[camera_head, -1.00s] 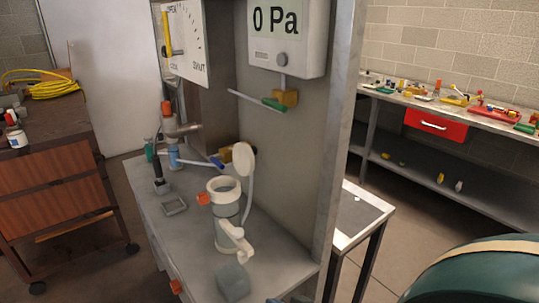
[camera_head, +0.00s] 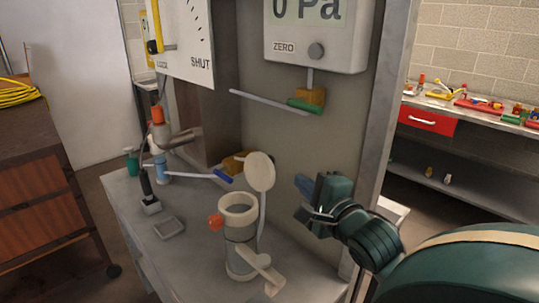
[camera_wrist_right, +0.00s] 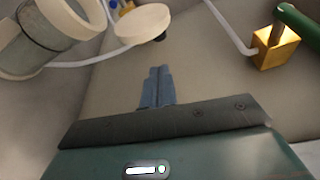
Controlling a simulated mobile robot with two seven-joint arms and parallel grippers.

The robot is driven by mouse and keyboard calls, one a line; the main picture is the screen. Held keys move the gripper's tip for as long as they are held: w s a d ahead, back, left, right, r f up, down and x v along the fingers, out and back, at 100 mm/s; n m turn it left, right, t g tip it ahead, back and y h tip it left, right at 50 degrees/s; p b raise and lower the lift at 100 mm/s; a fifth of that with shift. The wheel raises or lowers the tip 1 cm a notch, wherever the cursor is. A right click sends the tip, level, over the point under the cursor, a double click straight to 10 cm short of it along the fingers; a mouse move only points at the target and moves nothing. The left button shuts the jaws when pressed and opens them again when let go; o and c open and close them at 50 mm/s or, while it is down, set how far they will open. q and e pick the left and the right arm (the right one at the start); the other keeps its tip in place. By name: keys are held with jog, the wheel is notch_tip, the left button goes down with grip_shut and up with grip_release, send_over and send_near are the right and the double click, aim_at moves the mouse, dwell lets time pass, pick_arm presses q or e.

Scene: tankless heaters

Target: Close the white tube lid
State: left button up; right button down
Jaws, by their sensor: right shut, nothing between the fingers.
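The white tube (camera_head: 240,232) stands upright on the grey bench, its round mouth open at the top. Its round white lid (camera_head: 261,172) stands raised behind and right of the mouth on a thin white arm. In the right wrist view, the tube (camera_wrist_right: 42,38) is at the upper left and the lid (camera_wrist_right: 143,24) is beside it, apart from my fingers. My right gripper (camera_head: 303,185) is shut and empty, to the right of the lid in the head view. Its closed blue-grey fingers (camera_wrist_right: 158,84) show in the wrist view. My left gripper is not in view.
A grey panel with a pressure gauge box (camera_head: 318,38) rises behind the tube. A green-handled valve (camera_head: 304,106) with a brass body projects above the lid. A blue-handled valve (camera_head: 222,177) is left of it. A grey square tray (camera_head: 169,227) lies on the bench.

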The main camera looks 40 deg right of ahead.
aim_at(264, 170)
jog(key=p+x, duration=0.1)
jog(key=x, duration=0.9)
jog(key=shift+w, duration=0.2)
